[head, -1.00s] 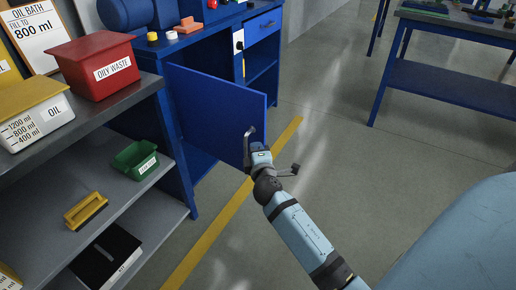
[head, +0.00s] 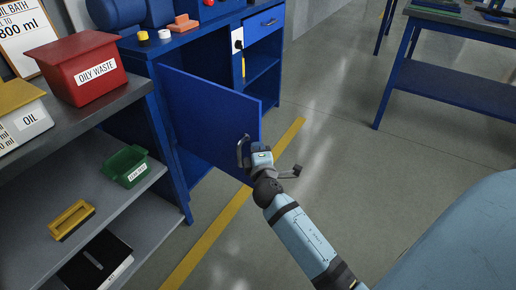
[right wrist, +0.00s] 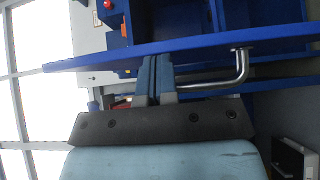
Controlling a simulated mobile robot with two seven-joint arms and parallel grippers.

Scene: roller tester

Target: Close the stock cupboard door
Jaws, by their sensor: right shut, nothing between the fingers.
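The blue stock cupboard door (head: 208,118) stands open, swung out from the blue bench cupboard on the left of the head view. Its metal bar handle (head: 240,150) is near its free edge. My right gripper (head: 248,148) is at that edge, beside the handle. In the right wrist view, my shut, empty fingers (right wrist: 154,78) reach the door edge (right wrist: 190,45), next to the handle (right wrist: 240,66). I cannot tell whether they touch the door. My left gripper is not in view.
A grey shelf unit (head: 118,108) with a red oily waste bin (head: 82,70) and a green bin (head: 127,166) stands left of the door. Another blue bench (head: 455,90) is at the back right. The floor between, with a yellow line (head: 222,222), is clear.

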